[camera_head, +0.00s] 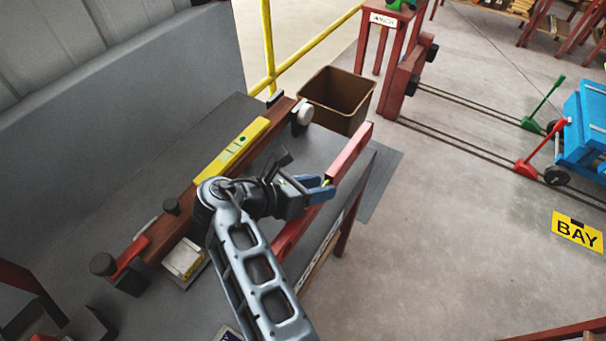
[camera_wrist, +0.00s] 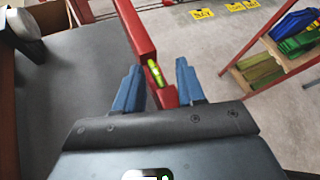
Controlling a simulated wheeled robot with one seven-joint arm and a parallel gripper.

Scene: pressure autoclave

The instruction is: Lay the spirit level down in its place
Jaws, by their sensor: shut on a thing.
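My gripper (camera_head: 320,188) is shut on a red spirit level (camera_head: 350,152), with one blue finger on each side of it. In the wrist view the level (camera_wrist: 138,32) runs between the fingers (camera_wrist: 158,82), and its yellow-green vial shows there. In the head view the level slants from upper right to lower left over the bench's right edge; the gripper hides part of its middle. I cannot tell its height above the bench. A yellow bar (camera_head: 232,148) with dark marks, perhaps another level, lies along a brown beam (camera_head: 180,210).
A small pale block (camera_head: 184,258) lies beside the beam. A brown bin (camera_head: 340,95) stands beyond the bench, near a yellow rail (camera_head: 305,48). A blue cart (camera_head: 585,125) stands right.

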